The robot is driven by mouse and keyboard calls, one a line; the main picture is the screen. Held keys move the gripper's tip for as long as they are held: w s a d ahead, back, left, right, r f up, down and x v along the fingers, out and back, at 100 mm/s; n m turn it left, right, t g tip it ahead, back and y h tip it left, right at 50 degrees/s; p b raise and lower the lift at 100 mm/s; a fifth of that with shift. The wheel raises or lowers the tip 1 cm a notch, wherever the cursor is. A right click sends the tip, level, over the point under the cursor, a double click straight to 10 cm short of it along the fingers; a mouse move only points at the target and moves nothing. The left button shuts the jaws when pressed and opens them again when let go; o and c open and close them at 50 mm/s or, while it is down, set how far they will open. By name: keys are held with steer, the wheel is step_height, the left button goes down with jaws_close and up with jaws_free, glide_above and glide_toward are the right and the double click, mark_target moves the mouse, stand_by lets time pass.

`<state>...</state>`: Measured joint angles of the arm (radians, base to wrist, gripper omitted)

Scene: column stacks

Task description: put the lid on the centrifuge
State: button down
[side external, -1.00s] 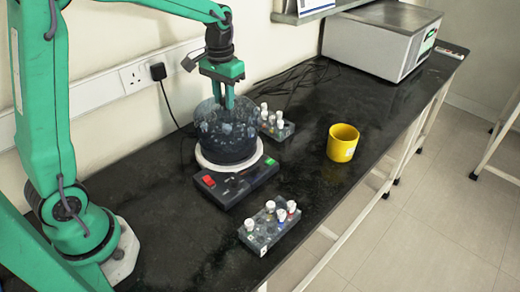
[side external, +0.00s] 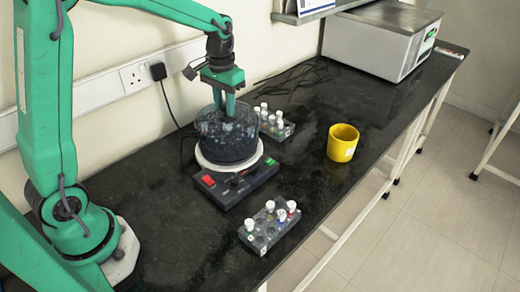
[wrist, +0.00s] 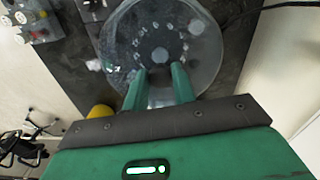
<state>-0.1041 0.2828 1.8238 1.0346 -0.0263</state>
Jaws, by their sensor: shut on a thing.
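The centrifuge (side external: 225,150) has a dark, see-through bowl on a white ring, with a control box carrying a red button in front. My gripper (side external: 230,112) points down over its bowl. In the wrist view my gripper (wrist: 160,75) is shut on the clear round lid (wrist: 125,50), near its middle. The lid spans most of the upper wrist view, and numbers show in a ring through it. In the side view the lid is hard to tell from the bowl; it looks level with the bowl's rim. Whether it touches the rim cannot be told.
Two racks of white-capped tubes stand nearby, one behind the centrifuge (side external: 277,123) and one in front (side external: 268,228). A yellow cup (side external: 342,143) stands to the right. A grey box machine (side external: 375,45) is at the back. Cables lie near the wall.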

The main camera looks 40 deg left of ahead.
steer(key=shift+f, duration=1.2)
steer(key=c, duration=1.1)
jaws_free()
steer(key=shift+o, duration=0.5)
steer(key=o, duration=0.4)
steer(key=shift+r, duration=0.2)
steer(key=shift+r, duration=2.75)
